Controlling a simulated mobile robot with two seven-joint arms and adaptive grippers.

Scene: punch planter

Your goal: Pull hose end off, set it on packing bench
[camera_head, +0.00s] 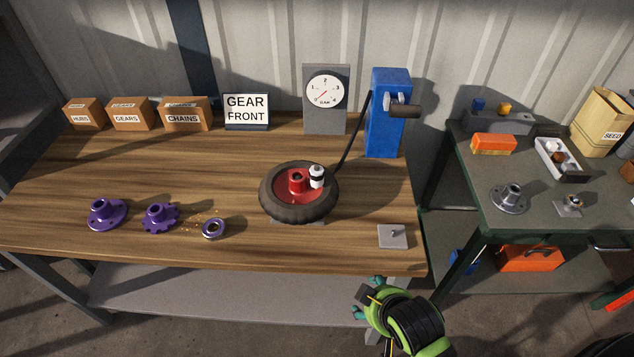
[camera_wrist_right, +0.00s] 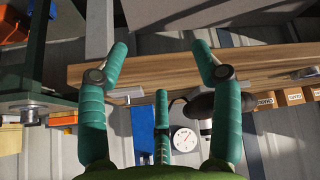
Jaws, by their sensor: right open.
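The hose end (camera_head: 317,177), a white and black fitting, sits upright on the red hub of a small black-tyred wheel (camera_head: 268,205) on the wooden bench (camera_head: 110,170). A dark hose (camera_head: 352,135) rises behind the wheel to a blue pump (camera_head: 390,120). My right gripper (camera_head: 366,296) is in front of the bench's front edge, apart from the wheel. In the right wrist view its green fingers (camera_wrist_right: 160,60) are spread and empty; the wheel (camera_wrist_right: 202,108) shows beyond them. No label tells which bench is the packing bench. My left gripper is out of view.
A grey plate with a peg (camera_head: 393,238) lies at the bench's front right. Purple hubs and gears and a steel ring (camera_head: 213,228) lie at the left. A gauge (camera_head: 325,95) stands behind. A green bench (camera_head: 540,225) at the right holds parts and a paper bag (camera_head: 603,120).

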